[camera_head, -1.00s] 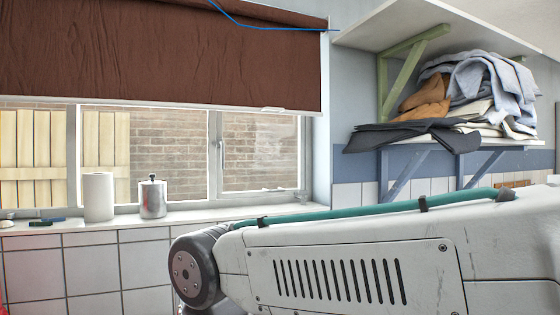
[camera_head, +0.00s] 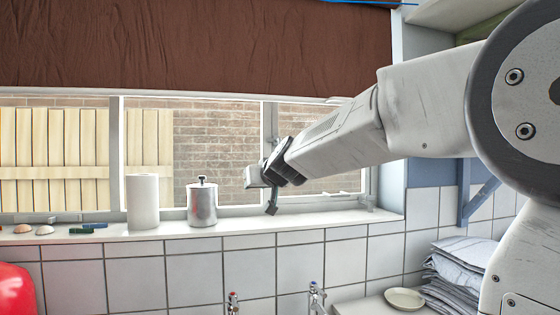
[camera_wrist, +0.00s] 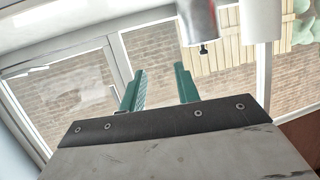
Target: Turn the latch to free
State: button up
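My gripper (camera_head: 263,190) is in front of the window, above the sill and right of the metal canister. In the wrist view its two green fingers (camera_wrist: 160,75) stand apart with nothing between them. The window (camera_head: 215,150) has white frames. A small pale fitting, perhaps a handle, shows on the upright frame (camera_head: 269,125) just above my gripper, partly hidden by it. I cannot tell whether this is the latch or how it is turned. In the wrist view the window frame (camera_wrist: 118,58) runs behind the fingers, and no latch is clear there.
A metal canister (camera_head: 202,205) and a white paper roll (camera_head: 143,203) stand on the sill (camera_head: 245,223). Taps (camera_head: 316,298) rise below. Folded cloths (camera_head: 460,272) and a dish (camera_head: 405,298) lie at right. A brown blind (camera_head: 200,45) covers the window top.

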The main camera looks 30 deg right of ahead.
jog(key=shift+w+d+r+m+t+h, duration=0.3)
jog(key=shift+w+d+r+m+h, duration=0.65)
jog(key=shift+w+d, duration=1.9)
jog(key=shift+w+d+r+m+t+h, duration=0.4)
jog(key=shift+w+d+r+h, duration=0.9)
jog(key=shift+w+d, duration=1.45)
jog(key=shift+w+d+r+m+t+h, duration=0.2)
jog(key=shift+w+d+r+m+h, duration=0.9)
jog(key=shift+w+d, duration=1.75)
jog(key=shift+s+d+f+n+h, duration=0.2)
jog(key=shift+s+f+n+h, duration=0.05)
jog(key=shift+n, duration=0.1)
grip_shut()
